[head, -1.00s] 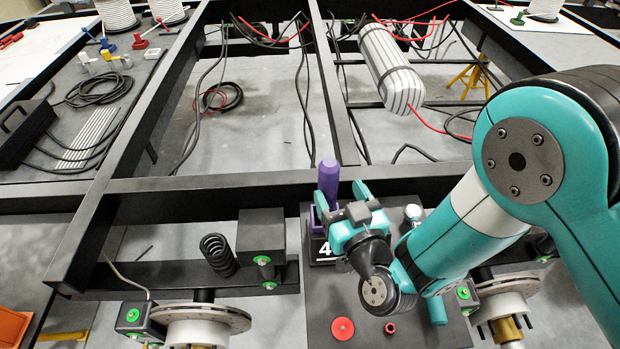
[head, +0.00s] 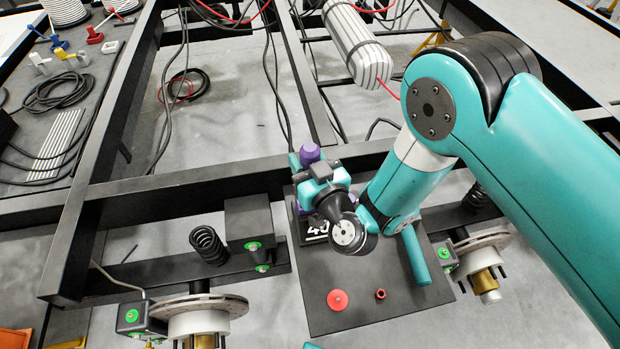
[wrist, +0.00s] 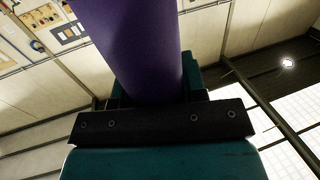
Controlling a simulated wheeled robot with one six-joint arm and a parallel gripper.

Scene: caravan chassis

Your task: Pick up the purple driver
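The purple driver (head: 309,153) stands roughly upright at a dark holder (head: 316,232) with a white number on it. My gripper (head: 311,160) is at the driver's upper part, with a teal finger on each side of it. In the wrist view the driver's purple handle (wrist: 130,45) runs close in front of the camera, between the fingers (wrist: 155,85). The fingers lie close along the handle, but I cannot tell whether they press on it. My gripper hides the driver's middle. The driver's lower end is hidden too.
The holder is on a dark plate with a red knob (head: 337,300) and a small red ring (head: 380,294). Black chassis beams (head: 200,187) run just behind. A coil spring (head: 207,244) and brake discs stand nearby. A striped cylinder (head: 357,45) lies further back.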

